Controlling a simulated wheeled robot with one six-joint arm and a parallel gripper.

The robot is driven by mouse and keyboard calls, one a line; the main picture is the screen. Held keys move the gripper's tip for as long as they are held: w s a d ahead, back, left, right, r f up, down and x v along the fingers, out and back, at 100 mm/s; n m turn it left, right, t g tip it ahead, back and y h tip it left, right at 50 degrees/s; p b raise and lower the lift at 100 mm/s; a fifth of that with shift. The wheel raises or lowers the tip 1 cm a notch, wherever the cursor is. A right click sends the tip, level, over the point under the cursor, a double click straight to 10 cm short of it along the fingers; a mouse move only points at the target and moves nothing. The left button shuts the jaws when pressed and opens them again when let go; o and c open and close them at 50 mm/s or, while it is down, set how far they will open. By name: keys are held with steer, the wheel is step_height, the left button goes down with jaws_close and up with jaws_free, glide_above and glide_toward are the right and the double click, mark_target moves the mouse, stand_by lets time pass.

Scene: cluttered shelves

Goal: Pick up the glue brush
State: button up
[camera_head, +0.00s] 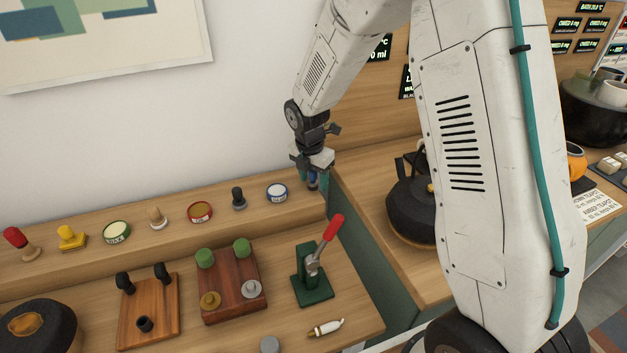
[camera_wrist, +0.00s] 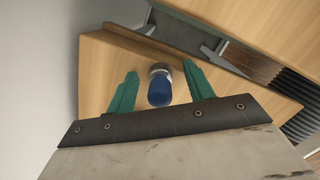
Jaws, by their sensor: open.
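A small brush with a blue rounded handle and a pale metal collar, which I take to be the glue brush (camera_wrist: 160,90), stands near the right end of the raised wooden ledge. In the wrist view it lies between the two green fingers of my gripper (camera_wrist: 162,72), with a gap on each side. My gripper (camera_head: 316,183) is open and pointed down over it in the head view. There only a bit of the blue handle (camera_head: 312,178) shows between the fingers; the brush's lower end is hidden. A blue-rimmed tin (camera_head: 277,193) stands just left of it.
On the ledge (camera_head: 60,262) to the left stand a dark brush (camera_head: 238,197), a red-rimmed tin (camera_head: 199,212), a tan brush (camera_head: 157,217) and more items. A green press with a red lever (camera_head: 331,228) stands in front. A green divider (camera_head: 375,270) and dark teapot (camera_head: 412,205) lie to the right.

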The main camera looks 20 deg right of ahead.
steer(key=c, duration=1.1)
steer(key=shift+r, duration=0.1)
